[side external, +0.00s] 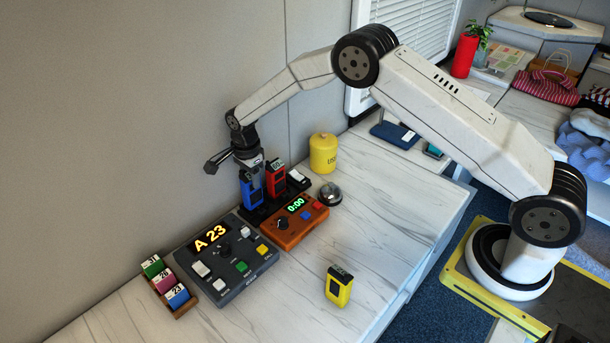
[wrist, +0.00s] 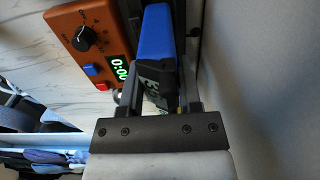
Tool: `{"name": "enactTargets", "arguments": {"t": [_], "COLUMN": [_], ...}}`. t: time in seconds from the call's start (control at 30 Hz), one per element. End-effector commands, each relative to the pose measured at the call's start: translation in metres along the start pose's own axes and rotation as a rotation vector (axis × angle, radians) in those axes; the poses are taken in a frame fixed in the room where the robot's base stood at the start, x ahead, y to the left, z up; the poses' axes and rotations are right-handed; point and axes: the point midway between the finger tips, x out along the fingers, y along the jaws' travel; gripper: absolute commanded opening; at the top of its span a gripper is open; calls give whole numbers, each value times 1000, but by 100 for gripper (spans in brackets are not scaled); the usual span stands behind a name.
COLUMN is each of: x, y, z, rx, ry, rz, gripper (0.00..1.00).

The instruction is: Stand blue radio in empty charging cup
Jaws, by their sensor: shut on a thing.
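The blue radio (side external: 250,193) is upright at the left end of the black charging rack (side external: 246,217). My gripper (side external: 250,170) is shut on its top from above. In the wrist view the blue radio (wrist: 157,32) lies between the fingers of my gripper (wrist: 166,98). I cannot tell whether its foot rests in the left cup or hangs just above it; the cup is hidden. A red radio (side external: 276,180) stands in the rack just to the right.
A yellow radio (side external: 339,287) stands alone at the front. A dark control box (side external: 228,265) and an orange timer box (side external: 301,230) sit before the rack. A bell (side external: 329,194) and a yellow canister (side external: 323,153) stand to the right. The wall is close behind.

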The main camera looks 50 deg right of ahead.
Motion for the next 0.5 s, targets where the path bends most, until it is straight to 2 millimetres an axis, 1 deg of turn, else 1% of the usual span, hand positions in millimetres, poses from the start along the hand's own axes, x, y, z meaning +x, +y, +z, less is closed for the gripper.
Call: {"name": "enactTargets", "arguments": {"t": [0.2, 0.5], "x": [8, 10], "y": [0, 0], "z": [0, 0], "rx": [0, 0], "ry": [0, 0], "rz": [-1, -1], "gripper": [0, 0]}}
